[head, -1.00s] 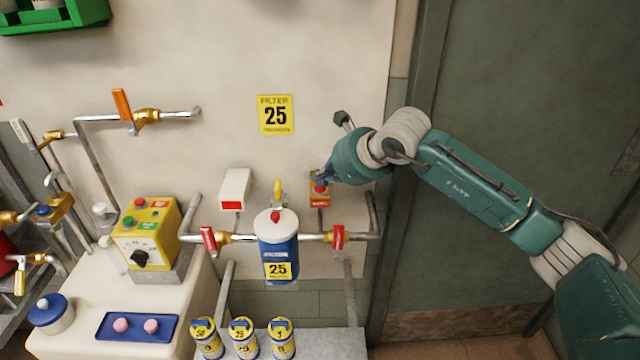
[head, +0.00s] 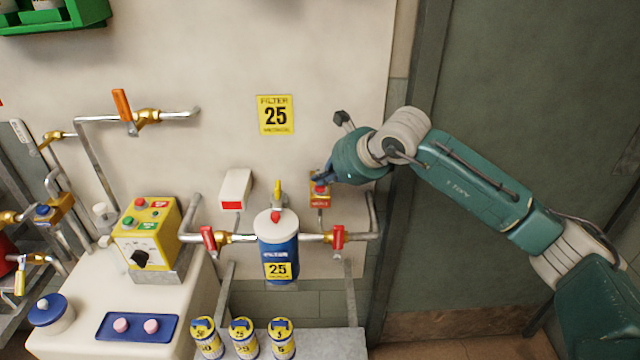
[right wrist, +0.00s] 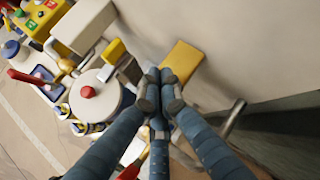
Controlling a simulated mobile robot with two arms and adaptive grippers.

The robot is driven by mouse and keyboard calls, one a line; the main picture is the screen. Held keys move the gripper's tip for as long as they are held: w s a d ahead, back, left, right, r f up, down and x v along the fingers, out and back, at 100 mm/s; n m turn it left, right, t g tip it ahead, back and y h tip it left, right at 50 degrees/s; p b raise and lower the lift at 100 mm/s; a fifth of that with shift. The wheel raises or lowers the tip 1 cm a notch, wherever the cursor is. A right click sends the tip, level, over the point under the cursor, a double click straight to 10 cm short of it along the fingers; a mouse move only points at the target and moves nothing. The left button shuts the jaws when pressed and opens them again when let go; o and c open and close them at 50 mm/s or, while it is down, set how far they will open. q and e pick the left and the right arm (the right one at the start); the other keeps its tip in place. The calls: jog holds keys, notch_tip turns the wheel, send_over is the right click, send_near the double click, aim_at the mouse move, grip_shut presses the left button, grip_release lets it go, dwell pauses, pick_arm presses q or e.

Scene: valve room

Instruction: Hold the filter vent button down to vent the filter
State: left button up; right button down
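The yellow vent button box (head: 320,188) with a red button is on the wall, right of the blue filter housing (head: 278,245). The housing has a white lid with a red knob. My right gripper (head: 323,181) is at the front of the box, at the red button. In the right wrist view its fingers (right wrist: 160,90) are closed together with nothing between them, their tips over the yellow box (right wrist: 184,60). The fingertips hide the button there, so I cannot see how far it is pressed. My left gripper is not in view.
Red-handled valves (head: 208,239) flank the housing on the pipe. A white box (head: 235,189) is on the wall to its left. Several filter cartridges (head: 242,337) stand on the shelf below. A yellow control box (head: 146,235) is further left. A green door (head: 520,120) is at the right.

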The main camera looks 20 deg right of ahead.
aim_at(322, 187)
jog(key=shift+r+p, duration=0.35)
jog(key=shift+r, duration=0.6)
jog(key=shift+r+p, duration=1.25)
jog(key=shift+r, duration=1.3)
jog(key=shift+f, duration=0.1)
